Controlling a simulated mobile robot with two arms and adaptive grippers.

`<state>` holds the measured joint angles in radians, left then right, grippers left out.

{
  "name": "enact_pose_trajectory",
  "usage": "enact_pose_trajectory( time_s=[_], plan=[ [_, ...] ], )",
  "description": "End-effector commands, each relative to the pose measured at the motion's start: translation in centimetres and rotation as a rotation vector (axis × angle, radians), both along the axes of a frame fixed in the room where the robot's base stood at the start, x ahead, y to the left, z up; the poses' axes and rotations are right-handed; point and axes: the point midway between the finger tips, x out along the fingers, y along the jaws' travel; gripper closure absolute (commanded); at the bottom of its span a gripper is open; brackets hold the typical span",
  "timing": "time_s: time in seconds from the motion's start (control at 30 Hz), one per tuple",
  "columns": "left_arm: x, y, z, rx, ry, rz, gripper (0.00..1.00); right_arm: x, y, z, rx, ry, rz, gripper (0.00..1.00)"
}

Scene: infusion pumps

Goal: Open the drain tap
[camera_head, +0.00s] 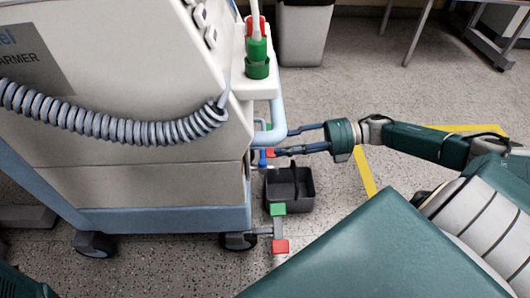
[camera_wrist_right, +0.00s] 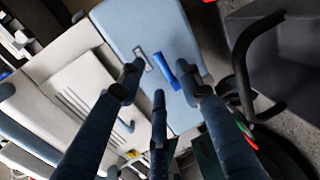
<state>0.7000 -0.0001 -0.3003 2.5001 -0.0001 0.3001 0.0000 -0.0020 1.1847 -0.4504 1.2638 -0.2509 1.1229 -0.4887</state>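The white and pale-blue warmer machine (camera_head: 140,190) stands at the left. A small blue lever, which looks like the drain tap (camera_head: 262,159), sits low on its right end. In the right wrist view the blue lever (camera_wrist_right: 171,72) shows on a pale-blue panel, beside a small metal fitting (camera_wrist_right: 144,63). My right gripper (camera_head: 284,143) reaches in from the right with its fingers apart and empty, close to the tap. In the wrist view the fingertips (camera_wrist_right: 160,76) appear on both sides of the lever. Contact cannot be told. My left gripper is not in view.
A dark open bin (camera_head: 290,188) sits below the tap. A pale-blue bar (camera_head: 280,120) curves around the machine's end above it. Green and red pedals (camera_head: 279,246) are near the floor. A grey waste bin (camera_head: 303,30) stands behind.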

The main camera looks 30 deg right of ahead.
Motion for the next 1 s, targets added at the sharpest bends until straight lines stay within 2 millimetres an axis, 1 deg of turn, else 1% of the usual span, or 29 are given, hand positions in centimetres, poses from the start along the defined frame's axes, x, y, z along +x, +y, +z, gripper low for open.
enact_pose_trajectory(
  time_s=[0.03, 0.2, 0.3, 0.43, 0.67, 0.7, 0.77, 0.83, 1.0],
  plan=[
    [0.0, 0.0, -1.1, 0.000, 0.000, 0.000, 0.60, 0.5, 0.9, -0.7, 0.001, -0.004, 0.004, 0.65],
    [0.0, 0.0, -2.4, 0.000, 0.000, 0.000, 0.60, 1.9, 3.0, -1.0, 0.001, -0.003, 0.000, 0.65],
    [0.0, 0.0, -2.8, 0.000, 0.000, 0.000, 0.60, 2.4, 3.7, -1.1, 0.000, -0.002, 0.000, 0.65],
    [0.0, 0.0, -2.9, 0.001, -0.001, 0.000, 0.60, 2.6, 4.1, -1.0, -0.001, -0.001, -0.001, 0.65],
    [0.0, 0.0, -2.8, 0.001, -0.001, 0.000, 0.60, 2.6, 4.2, -0.9, 0.000, 0.000, -0.002, 0.65],
    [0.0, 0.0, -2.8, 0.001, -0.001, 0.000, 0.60, 2.6, 4.2, -1.0, 0.000, 0.000, -0.002, 0.73],
    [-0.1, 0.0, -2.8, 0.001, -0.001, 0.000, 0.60, 2.6, 4.2, -1.0, 0.000, 0.000, -0.002, 0.85],
    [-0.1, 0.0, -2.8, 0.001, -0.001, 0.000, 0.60, 2.6, 4.2, -1.0, 0.000, 0.000, -0.002, 0.99],
    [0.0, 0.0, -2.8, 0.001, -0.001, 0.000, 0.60, 2.6, 4.1, -0.9, 0.000, 0.000, -0.003, 1.00]
  ],
)
